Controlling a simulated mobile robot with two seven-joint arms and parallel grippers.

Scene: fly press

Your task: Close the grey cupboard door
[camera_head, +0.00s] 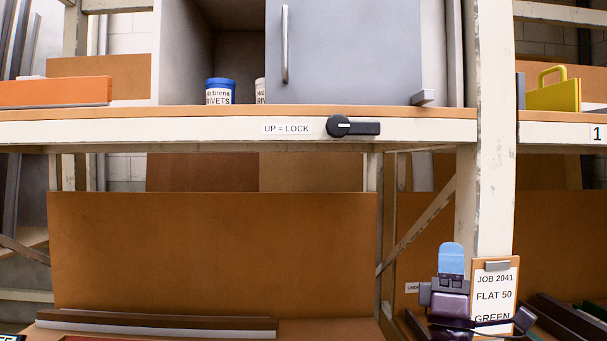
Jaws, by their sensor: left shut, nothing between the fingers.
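The grey cupboard door (350,60) is at the top centre, with an upright bar handle (285,45) near its left edge. It covers the right part of the cupboard, and the left part is open, showing the inside (184,50). A small grey block (423,97) sits at the door's lower right corner. The door's top is out of view. My left gripper (451,258), with light blue fingertips pointing up, is shut and empty at the lower right, well below the door and in front of the upright post. My right gripper is not in view.
A black lever (353,127) lies level, pointing right, beside an "UP = LOCK" label (287,129) on the shelf edge. A blue-lidded rivet tin (219,91) stands in the opening. A white post (495,150) and clipboard (495,295) are near my gripper.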

